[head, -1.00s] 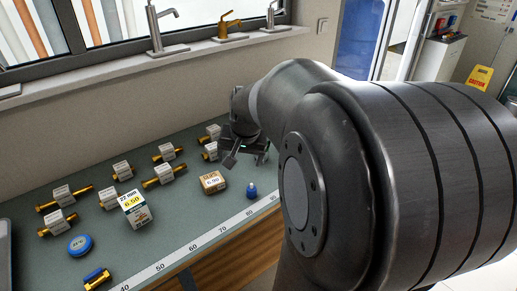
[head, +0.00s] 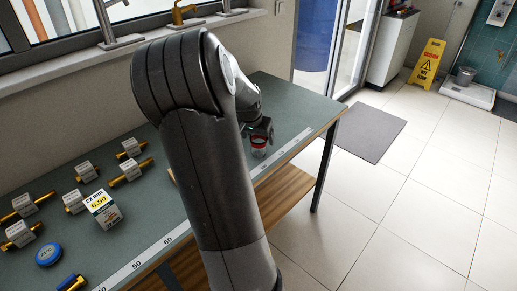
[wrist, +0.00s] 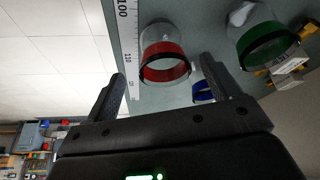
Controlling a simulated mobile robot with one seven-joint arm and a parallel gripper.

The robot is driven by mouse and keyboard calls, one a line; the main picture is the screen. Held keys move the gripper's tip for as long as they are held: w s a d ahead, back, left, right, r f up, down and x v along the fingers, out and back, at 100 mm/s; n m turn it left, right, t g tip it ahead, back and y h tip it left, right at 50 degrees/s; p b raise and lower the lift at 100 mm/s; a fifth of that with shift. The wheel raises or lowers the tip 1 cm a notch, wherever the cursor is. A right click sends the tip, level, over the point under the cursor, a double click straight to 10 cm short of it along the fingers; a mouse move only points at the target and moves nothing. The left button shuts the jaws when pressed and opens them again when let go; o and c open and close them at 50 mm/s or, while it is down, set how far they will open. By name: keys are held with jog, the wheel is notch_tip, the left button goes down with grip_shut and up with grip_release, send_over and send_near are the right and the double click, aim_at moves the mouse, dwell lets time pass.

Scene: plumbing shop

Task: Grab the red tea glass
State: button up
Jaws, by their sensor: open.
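The red tea glass (wrist: 165,62) is a clear glass with a red band, standing on the grey-green counter (head: 285,107). In the head view the red tea glass (head: 259,151) is small, near the ruler at the counter's front edge. My gripper (wrist: 160,76) is open and empty. In the wrist view the glass appears between its two fingers, ahead of them; I cannot tell the remaining distance. In the head view my gripper (head: 262,130) is just above and behind the glass, partly hidden by my arm.
In the wrist view a green-banded glass (wrist: 265,48) stands to the right, and a blue-banded one (wrist: 203,93) is close beside the right finger. Brass fittings with tags (head: 128,172) and a boxed item (head: 103,208) lie at the counter's left. Open floor lies right.

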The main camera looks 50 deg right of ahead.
jog(key=shift+x, duration=3.2)
jog(key=shift+w+a, duration=0.1)
jog(key=shift+w, duration=0.05)
jog(key=shift+c, duration=0.3)
jog(key=c, duration=1)
jog(key=shift+r, duration=0.1)
